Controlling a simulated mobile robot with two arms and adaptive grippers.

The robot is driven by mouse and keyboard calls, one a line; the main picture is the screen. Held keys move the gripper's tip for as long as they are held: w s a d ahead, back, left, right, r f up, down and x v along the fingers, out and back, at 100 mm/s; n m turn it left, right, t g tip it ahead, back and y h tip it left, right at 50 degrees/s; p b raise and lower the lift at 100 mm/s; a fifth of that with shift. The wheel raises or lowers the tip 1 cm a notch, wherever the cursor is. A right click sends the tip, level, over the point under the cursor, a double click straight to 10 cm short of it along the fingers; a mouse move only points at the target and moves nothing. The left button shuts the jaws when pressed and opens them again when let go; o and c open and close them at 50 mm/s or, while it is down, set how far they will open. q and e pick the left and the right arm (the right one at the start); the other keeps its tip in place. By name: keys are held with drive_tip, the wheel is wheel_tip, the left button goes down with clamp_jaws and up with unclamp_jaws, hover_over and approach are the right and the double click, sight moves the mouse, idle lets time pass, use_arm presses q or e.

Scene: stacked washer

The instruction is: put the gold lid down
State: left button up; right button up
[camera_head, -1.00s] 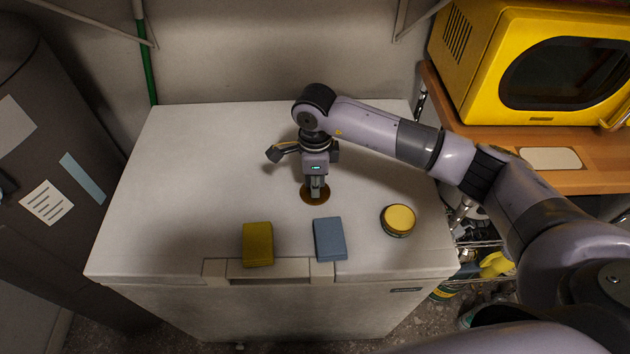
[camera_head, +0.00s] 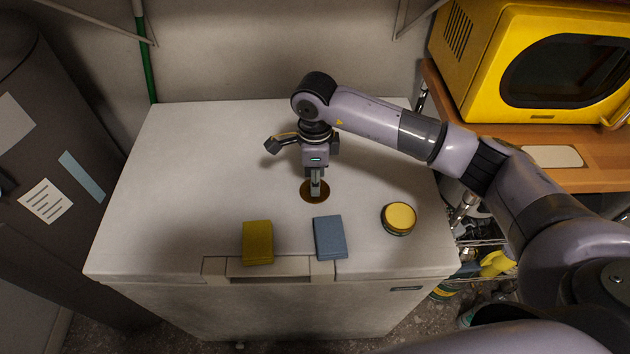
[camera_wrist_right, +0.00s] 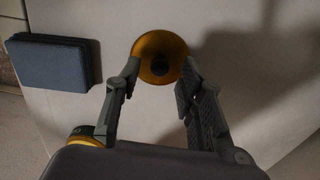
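The gold lid (camera_head: 322,196) is a round, dark gold disc lying flat on the white chest freezer top (camera_head: 210,150), near the middle. In the right wrist view the gold lid (camera_wrist_right: 160,45) shows a dark knob at its centre. My right gripper (camera_head: 315,192) points down just above the lid. In the wrist view my right gripper (camera_wrist_right: 160,68) has its two fingers apart, tips near opposite sides of the lid, with clear space between them and the knob. It looks open and empty. My left gripper is not in view.
A yellow-green block (camera_head: 258,242), a blue-grey block (camera_head: 330,238) and a round tin with a yellow top (camera_head: 399,217) stand near the freezer's front. A yellow microwave (camera_head: 470,70) sits on a wooden shelf at right. The freezer's left part is clear.

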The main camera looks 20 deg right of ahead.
wheel_tip(320, 180, up, 10)
drive_tip(key=b, duration=0.2)
drive_tip(key=shift+r, duration=0.2)
idle(0.3)
